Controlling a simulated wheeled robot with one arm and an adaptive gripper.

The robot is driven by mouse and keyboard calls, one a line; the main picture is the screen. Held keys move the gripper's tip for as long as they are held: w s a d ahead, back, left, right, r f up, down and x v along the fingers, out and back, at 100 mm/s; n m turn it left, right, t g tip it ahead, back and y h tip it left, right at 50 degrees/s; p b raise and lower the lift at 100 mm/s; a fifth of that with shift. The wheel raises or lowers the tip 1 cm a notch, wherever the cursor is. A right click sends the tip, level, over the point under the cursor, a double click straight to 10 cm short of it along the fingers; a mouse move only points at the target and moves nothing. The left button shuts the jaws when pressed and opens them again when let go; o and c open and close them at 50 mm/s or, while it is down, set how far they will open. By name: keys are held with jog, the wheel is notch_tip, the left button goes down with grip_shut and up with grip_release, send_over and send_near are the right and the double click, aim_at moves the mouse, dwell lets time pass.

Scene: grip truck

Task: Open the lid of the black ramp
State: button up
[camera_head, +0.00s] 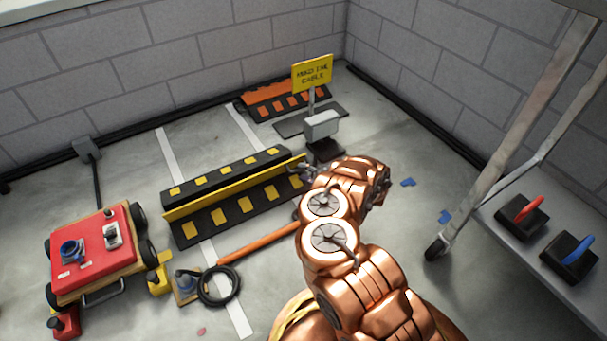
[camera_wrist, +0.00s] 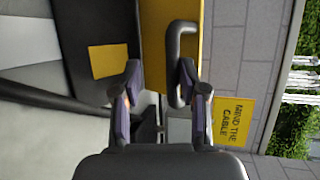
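The black ramp (camera_head: 215,237) with yellow squares lies on the floor left of my arm. Its yellow lid strip (camera_head: 235,189) runs along the middle, its face seeming to stand up between the two black slopes; its exact angle is unclear. In the wrist view a yellow panel (camera_wrist: 155,45) carries a dark bent handle (camera_wrist: 176,35), beside a black slope (camera_wrist: 85,25). My gripper (camera_head: 297,170) is at the right end of the ramp. In the wrist view its fingers (camera_wrist: 159,78) are apart, with the handle between them, close to the right finger. I cannot tell if they touch.
A yellow sign (camera_head: 312,73) on a post stands behind my gripper, with an orange-topped ramp (camera_head: 275,92) behind it. A red cart (camera_head: 90,245), a black cable coil (camera_head: 236,290) and an orange pipe (camera_head: 255,243) lie left and in front. A metal-framed rack (camera_head: 535,235) is at right.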

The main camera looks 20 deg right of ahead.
jog(key=v, duration=1.2)
dwell(0.6)
